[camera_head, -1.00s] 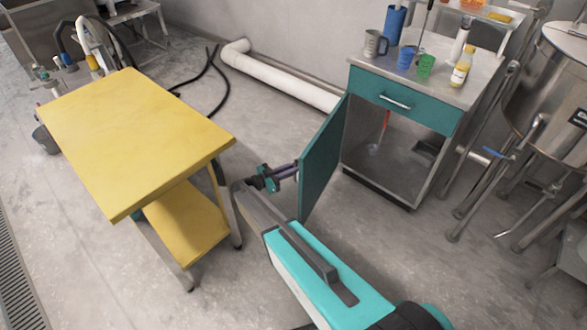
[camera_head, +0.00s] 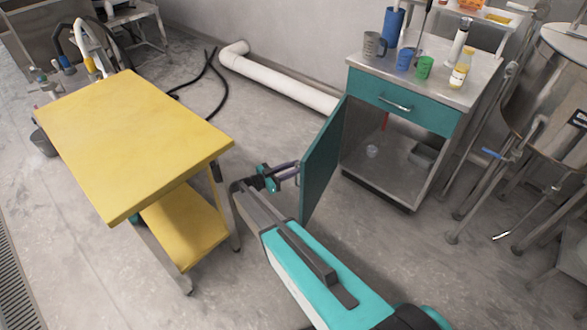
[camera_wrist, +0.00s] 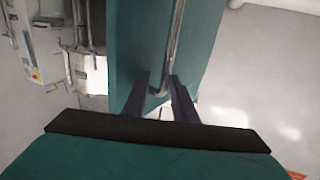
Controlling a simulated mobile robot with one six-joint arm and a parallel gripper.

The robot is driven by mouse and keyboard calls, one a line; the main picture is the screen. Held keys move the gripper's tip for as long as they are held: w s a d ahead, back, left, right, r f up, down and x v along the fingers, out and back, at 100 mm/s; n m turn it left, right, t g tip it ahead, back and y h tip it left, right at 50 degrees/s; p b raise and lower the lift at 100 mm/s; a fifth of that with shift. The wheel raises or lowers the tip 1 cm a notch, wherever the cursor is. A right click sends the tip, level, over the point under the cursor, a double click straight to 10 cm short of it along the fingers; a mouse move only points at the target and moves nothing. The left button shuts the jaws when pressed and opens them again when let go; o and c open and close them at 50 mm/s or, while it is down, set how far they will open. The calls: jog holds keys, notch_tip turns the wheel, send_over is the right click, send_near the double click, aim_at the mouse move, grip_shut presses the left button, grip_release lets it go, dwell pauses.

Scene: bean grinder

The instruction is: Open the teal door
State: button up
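The teal door (camera_head: 322,160) of the metal cabinet stands wide open, swung out to the left, and the cabinet interior shows. In the wrist view the door (camera_wrist: 133,40) fills the upper middle, with its long metal handle (camera_wrist: 175,45) running down it. My gripper (camera_head: 288,173) is at the door's outer face in the head view. In the wrist view my gripper (camera_wrist: 159,78) has its two dark fingers apart, with the lower end of the handle between them. A gap shows beside the bar. Whether a finger touches the handle cannot be told.
A yellow two-level table (camera_head: 135,140) stands close to the left of my gripper. The cabinet's teal drawer (camera_head: 405,102) is shut; cups and a bottle stand on the top (camera_head: 440,68). A white pipe (camera_head: 280,78) lies along the wall. Steel tank legs stand at right.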

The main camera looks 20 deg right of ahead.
jog(key=s+a+r, duration=0.2)
jog(key=s, duration=1.2)
jog(key=shift+s+b, duration=0.3)
jog(key=shift+b, duration=0.05)
jog(key=shift+r, duration=0.1)
